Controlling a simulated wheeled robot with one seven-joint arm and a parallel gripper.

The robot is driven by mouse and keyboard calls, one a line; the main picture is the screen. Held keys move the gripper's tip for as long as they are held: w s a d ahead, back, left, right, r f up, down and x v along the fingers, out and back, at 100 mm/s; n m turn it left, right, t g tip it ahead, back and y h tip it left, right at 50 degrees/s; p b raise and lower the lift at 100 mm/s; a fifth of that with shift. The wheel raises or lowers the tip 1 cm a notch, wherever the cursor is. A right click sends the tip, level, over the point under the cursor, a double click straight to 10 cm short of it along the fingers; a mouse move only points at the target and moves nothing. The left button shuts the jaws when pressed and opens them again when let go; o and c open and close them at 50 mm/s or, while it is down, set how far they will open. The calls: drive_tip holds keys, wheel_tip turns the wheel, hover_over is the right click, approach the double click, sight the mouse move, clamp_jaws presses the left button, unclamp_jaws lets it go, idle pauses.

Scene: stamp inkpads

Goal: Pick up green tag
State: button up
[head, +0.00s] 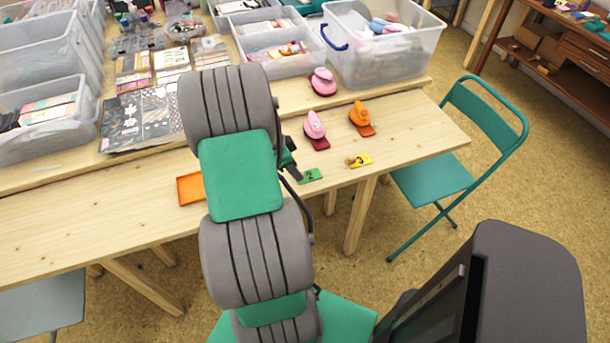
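The green tag (311,176) lies flat on the wooden table near its front edge, with a dark mark on it. My gripper (293,172) shows only in part, just left of the tag and close to it. My arm hides most of the gripper, so I cannot tell whether its fingers are apart or whether they touch the tag.
A yellow tag (359,161) lies to the right. Pink (314,125) and orange (359,114) stamp-like items stand behind, with another pink one (323,82) further back. An orange tray (189,188) is left of my arm. Plastic bins (385,62) fill the back. A green chair (435,185) stands right.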

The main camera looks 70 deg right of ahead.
sight(308, 174)
drive_tip(key=x, duration=0.2)
drive_tip(key=shift+s+d+f, duration=0.1)
drive_tip(key=shift+d+f, duration=0.05)
drive_tip(key=shift+f, duration=0.2)
drive_tip(key=shift+c, duration=0.3)
clamp_jaws()
